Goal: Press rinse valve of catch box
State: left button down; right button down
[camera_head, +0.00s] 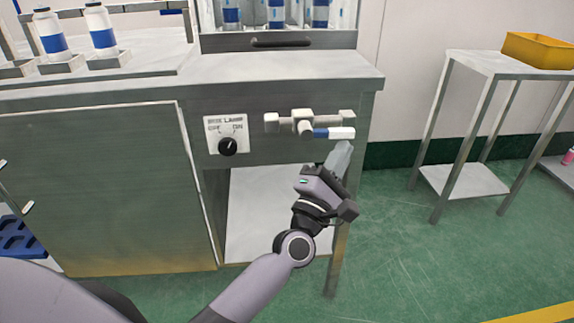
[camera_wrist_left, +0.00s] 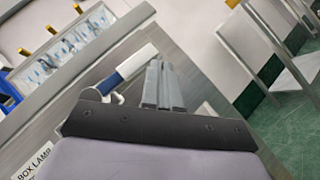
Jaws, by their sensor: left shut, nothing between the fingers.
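The rinse valve (camera_head: 304,126) is a grey fitting on the front of the metal catch box (camera_head: 275,67), with a blue and white lever (camera_head: 334,133) pointing right. My left gripper (camera_head: 344,146) is shut and empty, its fingertips just below the white end of the lever. In the left wrist view the shut fingers (camera_wrist_left: 163,68) stand beside the lever (camera_wrist_left: 134,63); I cannot tell whether they touch it. My right gripper is not in view.
A box lamp switch with a black knob (camera_head: 228,146) is left of the valve. White bottles with blue bands (camera_head: 100,30) stand at the upper left. A metal side table (camera_head: 490,66) with a yellow bin (camera_head: 538,50) stands at right. Green floor between is clear.

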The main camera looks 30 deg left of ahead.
pick_arm(q)
jog(key=shift+r, duration=0.2)
dwell(0.4)
jog(key=v, duration=0.7)
dwell(0.5)
